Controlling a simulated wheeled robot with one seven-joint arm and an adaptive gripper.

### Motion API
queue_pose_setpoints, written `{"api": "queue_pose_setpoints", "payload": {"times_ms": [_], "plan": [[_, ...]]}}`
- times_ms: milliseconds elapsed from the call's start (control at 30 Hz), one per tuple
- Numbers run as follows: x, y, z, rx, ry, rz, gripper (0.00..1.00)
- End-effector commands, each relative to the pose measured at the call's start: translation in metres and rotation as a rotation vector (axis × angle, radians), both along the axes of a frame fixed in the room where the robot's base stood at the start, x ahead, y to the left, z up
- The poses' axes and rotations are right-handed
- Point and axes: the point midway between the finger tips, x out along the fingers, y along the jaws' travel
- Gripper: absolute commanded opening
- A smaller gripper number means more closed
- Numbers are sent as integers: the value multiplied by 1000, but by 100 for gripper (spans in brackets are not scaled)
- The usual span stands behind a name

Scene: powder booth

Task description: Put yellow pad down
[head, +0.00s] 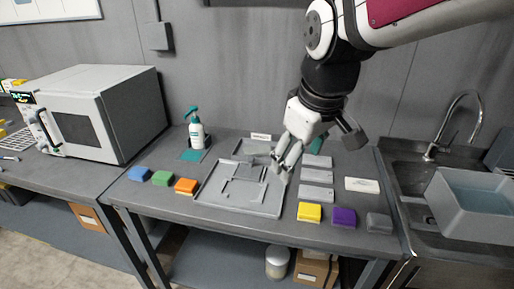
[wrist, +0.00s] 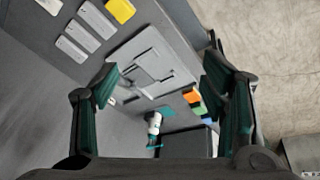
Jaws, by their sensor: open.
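The yellow pad (head: 309,212) lies flat near the front edge of the table, just right of the grey tray (head: 204,194). It also shows at the top of the wrist view (wrist: 121,10), partly cut off by the frame edge. My gripper (head: 286,156) is above the tray's right side, up and left of the yellow pad in the head view. In the wrist view the fingers (wrist: 160,78) are spread wide with nothing held between them. The yellow pad is apart from the gripper.
Blue (head: 139,173), green (head: 161,178) and orange (head: 186,186) pads lie left of the tray. Purple (head: 344,217) and grey (head: 379,223) pads lie right of the yellow one. Grey plates (head: 316,193) lie behind it. A spray bottle (head: 196,134) stands at the back.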

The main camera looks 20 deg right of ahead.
Motion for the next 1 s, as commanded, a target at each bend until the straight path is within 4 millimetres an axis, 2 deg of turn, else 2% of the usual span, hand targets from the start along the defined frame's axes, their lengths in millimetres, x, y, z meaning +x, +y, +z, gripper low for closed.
{"api": "queue_pose_setpoints", "payload": {"times_ms": [33,200,400,567,1000], "plan": [[-14,9,8,17,-35,-34,66],[-55,28,21,92,-120,-163,66],[-84,40,24,161,-176,-258,66],[-91,42,23,181,-187,-284,66],[-91,42,24,180,-186,-284,66]]}}
